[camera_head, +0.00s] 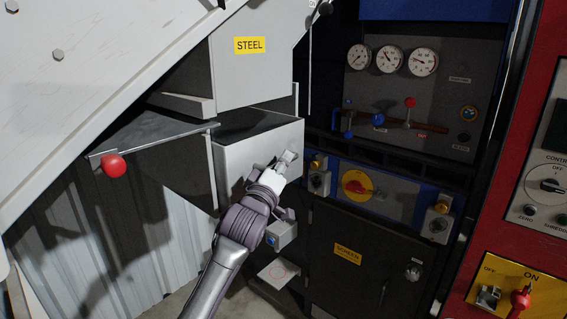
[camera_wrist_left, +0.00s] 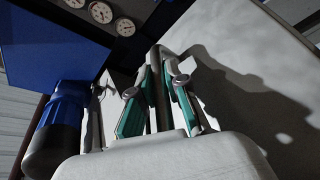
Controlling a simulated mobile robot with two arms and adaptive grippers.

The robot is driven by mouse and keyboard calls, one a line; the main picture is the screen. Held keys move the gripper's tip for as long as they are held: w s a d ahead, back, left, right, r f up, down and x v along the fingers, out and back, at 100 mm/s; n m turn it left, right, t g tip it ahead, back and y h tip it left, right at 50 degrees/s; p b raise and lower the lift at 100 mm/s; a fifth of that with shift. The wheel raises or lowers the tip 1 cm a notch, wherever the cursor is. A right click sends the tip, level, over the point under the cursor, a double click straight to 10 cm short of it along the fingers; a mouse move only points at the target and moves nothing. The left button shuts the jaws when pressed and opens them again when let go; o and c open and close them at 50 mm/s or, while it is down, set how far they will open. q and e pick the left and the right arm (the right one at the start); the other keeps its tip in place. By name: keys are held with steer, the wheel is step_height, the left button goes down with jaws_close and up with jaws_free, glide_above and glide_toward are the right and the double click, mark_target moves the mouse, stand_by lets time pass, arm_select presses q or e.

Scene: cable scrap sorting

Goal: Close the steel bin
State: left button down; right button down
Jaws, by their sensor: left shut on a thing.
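The steel bin (camera_head: 235,160) is a light grey box below the yellow STEEL label (camera_head: 250,45) in the head view. It stands out from under the upper housing, and its dark open top shows. My left gripper (camera_head: 284,163) is at the right part of the bin's front face. In the left wrist view its teal-padded fingers (camera_wrist_left: 160,100) are on either side of a grey bar, the bin's handle (camera_wrist_left: 155,62), and the gripper is shut on it. The gripper hides part of the handle in the head view. My right gripper is not in view.
A lever with a red knob (camera_head: 114,166) is left of the bin. A dark cabinet with a SCREEN label (camera_head: 348,254) and a panel with a red-and-yellow switch (camera_head: 357,186) stand to the right. A small grey box (camera_head: 281,236) is below the gripper.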

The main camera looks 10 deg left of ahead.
mark_target(269, 159)
arm_select(q)
steer(key=w+a, duration=0.1)
steer(key=a, duration=0.1)
steer(key=w+a, duration=0.1)
steer(key=shift+w+a+r, duration=0.1)
steer(key=shift+w+a, duration=0.1)
steer(key=shift+a, duration=0.2)
steer(key=shift+d, duration=0.1)
steer(key=c, duration=1.5)
jaws_free()
steer(key=o, duration=0.3)
steer(key=shift+w+a, duration=0.1)
steer(key=shift+a, duration=0.1)
steer(key=shift+d, duration=0.15)
